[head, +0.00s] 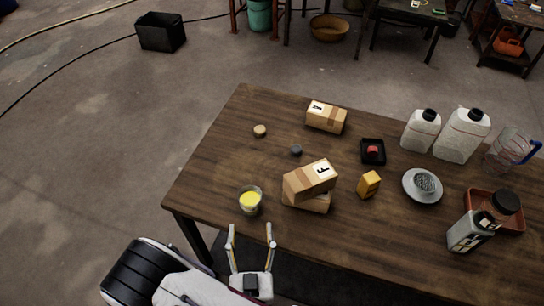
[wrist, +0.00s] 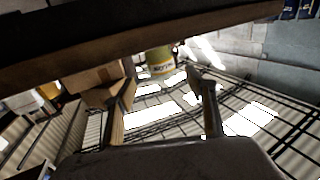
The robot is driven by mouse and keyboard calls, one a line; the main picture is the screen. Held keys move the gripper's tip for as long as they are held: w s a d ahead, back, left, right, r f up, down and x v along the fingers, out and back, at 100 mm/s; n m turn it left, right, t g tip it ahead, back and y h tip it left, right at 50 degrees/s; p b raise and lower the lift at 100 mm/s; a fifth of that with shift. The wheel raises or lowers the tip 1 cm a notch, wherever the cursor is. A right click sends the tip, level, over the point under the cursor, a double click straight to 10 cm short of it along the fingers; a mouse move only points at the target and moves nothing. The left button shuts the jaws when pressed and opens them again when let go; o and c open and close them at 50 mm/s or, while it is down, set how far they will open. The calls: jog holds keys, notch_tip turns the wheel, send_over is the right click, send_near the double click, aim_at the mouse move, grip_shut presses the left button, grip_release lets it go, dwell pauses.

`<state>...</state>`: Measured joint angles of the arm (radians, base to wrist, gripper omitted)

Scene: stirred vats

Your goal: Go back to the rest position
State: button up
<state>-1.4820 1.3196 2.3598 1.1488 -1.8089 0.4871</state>
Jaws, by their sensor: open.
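My gripper (head: 251,245) is open and empty at the near edge of the wooden table, at the bottom of the head view. Its two fingers stand apart, and a glass with yellow content (head: 250,200) stands on the table just beyond them. In the wrist view the gripper's fingers (wrist: 165,95) are also spread, with nothing held between them. A dark slanting edge crosses the top of the wrist view; I cannot tell for sure what it is.
The table (head: 215,180) bears stacked cartons (head: 309,182), another carton (head: 326,117), a yellow box (head: 369,184), a black tray with a red button (head: 373,151), white jugs (head: 462,135), and a bottle (head: 470,233). A black bin (head: 161,32) stands on the floor.

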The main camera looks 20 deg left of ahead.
jog(key=w+r+m+h, duration=0.55)
jog(key=w+r, duration=0.85)
jog(key=w, duration=0.4)
jog(key=w+d+r+m+g+y, duration=0.1)
jog(key=w+d+r+g+y, duration=0.1)
jog(key=w+d+r+g, duration=0.4)
jog(key=s+d+r+n+g, duration=0.2)
jog(key=s+d+r, duration=0.8)
jog(key=d, duration=0.3)
jog(key=s+d+g+h, duration=0.3)
jog(key=s+d, duration=1.3)
jog(key=s, duration=0.2)
jog(key=shift+s+r, duration=0.25)
